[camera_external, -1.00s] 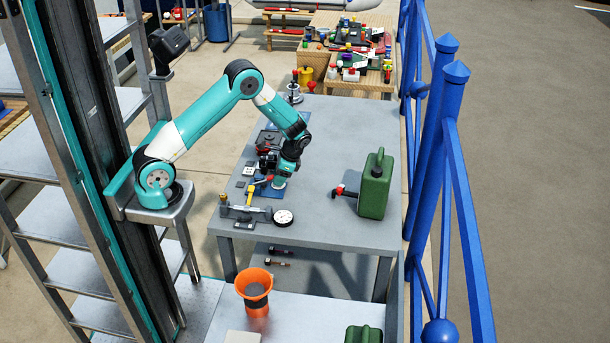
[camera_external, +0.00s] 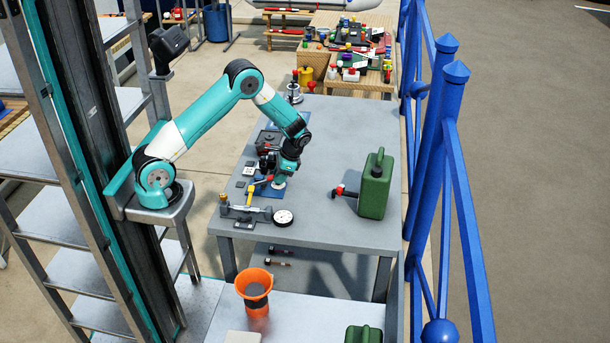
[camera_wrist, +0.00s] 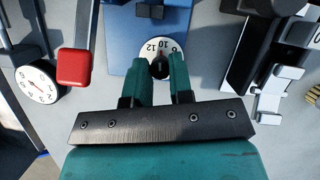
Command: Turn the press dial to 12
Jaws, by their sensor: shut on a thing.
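The press dial (camera_wrist: 145,48) is a white numbered disc on a blue base plate (camera_wrist: 124,22). My gripper (camera_wrist: 161,68) is shut on the dark knob of the dial, with one teal finger on each side. The fingers hide part of the dial. In the external view my gripper (camera_external: 284,176) reaches down over the grey table, and the white disc (camera_external: 278,183) shows just below it.
A red-ended lever (camera_wrist: 75,66) and a round white gauge (camera_wrist: 38,82) lie left of my gripper in the wrist view. Black and white hardware (camera_wrist: 268,75) stands at right.

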